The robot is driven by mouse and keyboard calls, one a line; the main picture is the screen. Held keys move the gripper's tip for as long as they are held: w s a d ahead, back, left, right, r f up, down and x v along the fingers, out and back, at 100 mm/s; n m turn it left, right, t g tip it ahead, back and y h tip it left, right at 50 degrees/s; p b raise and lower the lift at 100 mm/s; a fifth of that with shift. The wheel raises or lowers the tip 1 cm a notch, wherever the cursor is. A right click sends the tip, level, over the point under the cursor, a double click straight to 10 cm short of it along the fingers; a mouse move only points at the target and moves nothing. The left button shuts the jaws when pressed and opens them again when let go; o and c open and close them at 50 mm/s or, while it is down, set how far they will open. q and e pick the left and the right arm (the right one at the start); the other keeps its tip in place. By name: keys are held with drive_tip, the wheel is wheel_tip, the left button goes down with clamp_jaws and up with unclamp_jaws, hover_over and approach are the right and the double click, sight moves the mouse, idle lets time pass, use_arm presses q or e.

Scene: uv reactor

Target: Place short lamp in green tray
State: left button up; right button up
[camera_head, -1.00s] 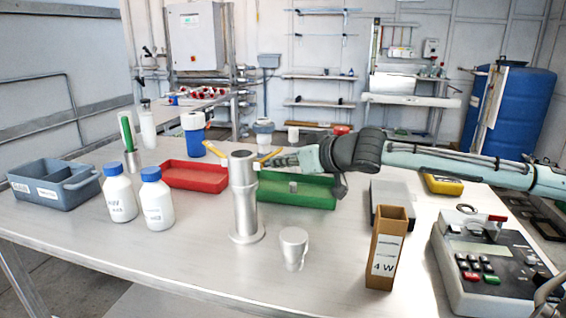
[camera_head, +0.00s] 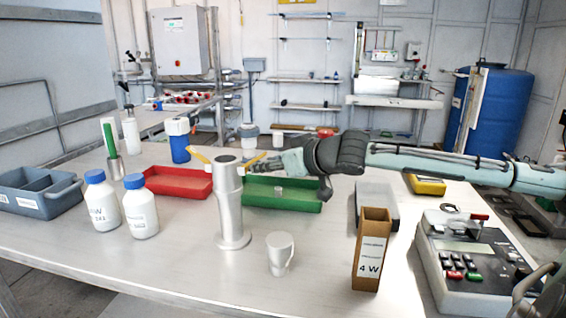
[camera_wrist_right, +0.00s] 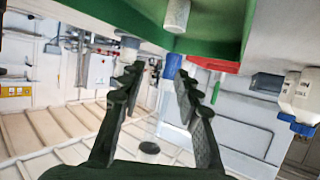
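The green tray (camera_head: 262,204) stands in the middle of the bench. A small pale cylinder (camera_head: 279,191), which may be the short lamp, is in it; I cannot tell for sure. It also shows in the right wrist view (camera_wrist_right: 177,14) against the green tray (camera_wrist_right: 207,40). My right gripper (camera_head: 258,166) reaches in from the right at the tray's back edge, partly hidden by the metal column. In the right wrist view its fingers (camera_wrist_right: 158,88) are apart with nothing between them. The cylinder is outside the fingers. My left gripper is not in view.
A brown "4 W" box (camera_head: 371,250), grey block (camera_head: 377,204) and instrument (camera_head: 470,265) stand right. Bare bench lies in front.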

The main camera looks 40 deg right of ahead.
drive_tip(key=b+v, duration=0.2)
drive_tip(key=v, duration=0.1)
drive_tip(key=shift+s+r, duration=0.15)
drive_tip(key=shift+s, duration=0.15)
use_arm(q)
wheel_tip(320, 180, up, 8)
drive_tip(key=b, duration=0.1)
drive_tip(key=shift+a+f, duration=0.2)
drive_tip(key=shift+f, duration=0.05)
use_arm(e)
drive_tip(key=v, duration=0.8)
drive_tip(key=shift+s, duration=0.1)
